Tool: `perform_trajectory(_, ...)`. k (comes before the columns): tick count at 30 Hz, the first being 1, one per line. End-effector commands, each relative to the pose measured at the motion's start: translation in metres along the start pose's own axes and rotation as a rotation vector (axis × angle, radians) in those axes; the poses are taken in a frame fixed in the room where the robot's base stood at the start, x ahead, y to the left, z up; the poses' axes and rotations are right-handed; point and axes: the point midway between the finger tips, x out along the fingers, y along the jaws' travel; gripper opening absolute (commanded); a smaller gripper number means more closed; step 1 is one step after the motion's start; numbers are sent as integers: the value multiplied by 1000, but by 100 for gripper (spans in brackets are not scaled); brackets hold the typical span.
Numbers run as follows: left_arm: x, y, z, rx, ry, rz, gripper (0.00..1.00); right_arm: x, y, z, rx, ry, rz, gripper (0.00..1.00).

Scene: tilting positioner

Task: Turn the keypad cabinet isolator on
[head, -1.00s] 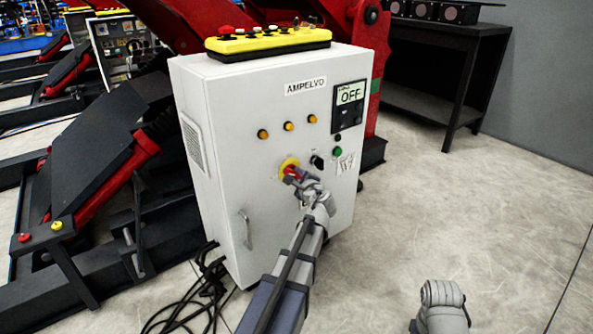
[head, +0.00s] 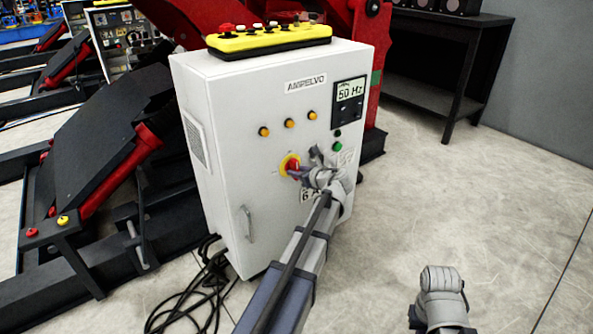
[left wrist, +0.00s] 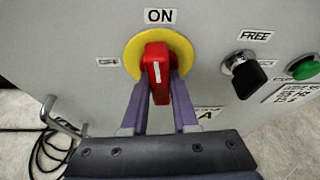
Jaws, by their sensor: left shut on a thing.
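The keypad cabinet (head: 225,110) is white, labelled AMPELVO, and its display (head: 350,92) reads 50 Hz. Its isolator is a red handle (left wrist: 157,62) on a round yellow plate (left wrist: 133,52). The handle stands upright, its white mark toward the ON label (left wrist: 160,16). My left gripper (left wrist: 158,82) is shut on the red handle, one finger on each side. In the head view the left gripper (head: 297,170) meets the isolator from the right and hides part of it. Of my right arm only a grey link shows; its gripper is out of view.
A black knob (left wrist: 244,75) labelled FREE and a green button (left wrist: 303,68) sit right of the isolator. A yellow keypad (head: 265,40) lies on the cabinet top. Black cables (head: 190,295) lie at its lower left.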

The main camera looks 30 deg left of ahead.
Motion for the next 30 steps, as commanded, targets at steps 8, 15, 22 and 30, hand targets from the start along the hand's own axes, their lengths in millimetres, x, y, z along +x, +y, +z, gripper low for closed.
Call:
perform_trajectory(8,0,1,0,94,4,42,0,-1,0,0,0,0,0,0)
perform_trajectory(15,0,1,0,122,4,54,0,-1,0,0,0,0,0,0)
perform_trajectory(22,0,2,0,125,4,55,0,-1,0,0,0,0,0,0)
perform_trajectory(30,0,1,0,124,3,54,42,-1,0,0,0,0,0,0)
